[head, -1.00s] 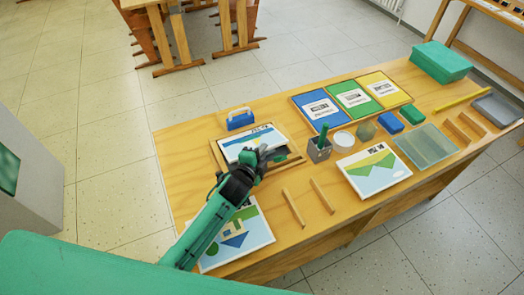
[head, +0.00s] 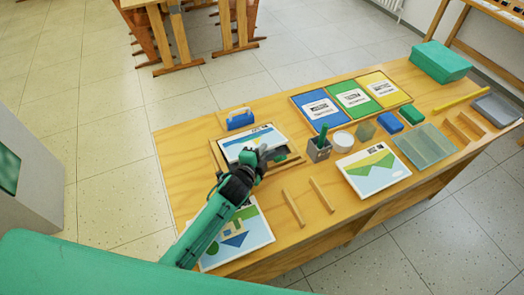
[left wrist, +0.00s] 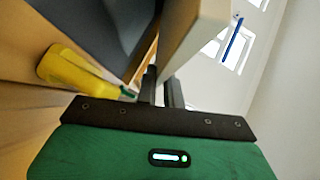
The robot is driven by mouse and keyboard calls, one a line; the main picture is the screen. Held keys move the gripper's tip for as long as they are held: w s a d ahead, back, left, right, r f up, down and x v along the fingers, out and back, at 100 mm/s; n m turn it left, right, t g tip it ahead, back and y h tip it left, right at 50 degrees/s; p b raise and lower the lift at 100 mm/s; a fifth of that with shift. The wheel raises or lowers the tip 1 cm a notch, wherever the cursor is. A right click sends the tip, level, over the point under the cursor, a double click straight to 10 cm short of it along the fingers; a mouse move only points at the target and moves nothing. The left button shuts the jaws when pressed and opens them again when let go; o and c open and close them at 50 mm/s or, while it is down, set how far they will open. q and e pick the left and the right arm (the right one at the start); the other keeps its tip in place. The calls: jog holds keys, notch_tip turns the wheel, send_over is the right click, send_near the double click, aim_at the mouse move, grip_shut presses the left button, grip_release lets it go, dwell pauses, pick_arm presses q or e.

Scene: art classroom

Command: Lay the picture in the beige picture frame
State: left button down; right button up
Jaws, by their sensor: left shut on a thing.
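The picture (head: 248,141), a pale board with a blue and green landscape, is over the beige picture frame (head: 216,157). The frame lies on the table, and its dark inside shows at the picture's right and near side. My left gripper (head: 265,154) is shut on the picture's near edge. In the left wrist view the fingers (left wrist: 161,92) are close together at a pale board edge (left wrist: 190,38). I cannot tell whether the picture rests fully inside the frame or is slightly raised. My right gripper is not in view.
A landscape picture (head: 373,172) lies to the right; another picture (head: 240,238) lies partly under my left arm. Wooden strips (head: 322,195) lie in front.

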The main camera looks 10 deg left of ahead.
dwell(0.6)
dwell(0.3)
pick_arm(q)
jog(key=c, duration=1.5)
grip_release()
jog(key=shift+o, duration=0.2)
jog(key=shift+s, duration=0.1)
jog(key=b+v, duration=0.1)
jog(key=v, duration=1.2)
jog(key=shift+s+b, duration=0.3)
jog(key=shift+s, duration=0.05)
jog(key=shift+a, duration=0.1)
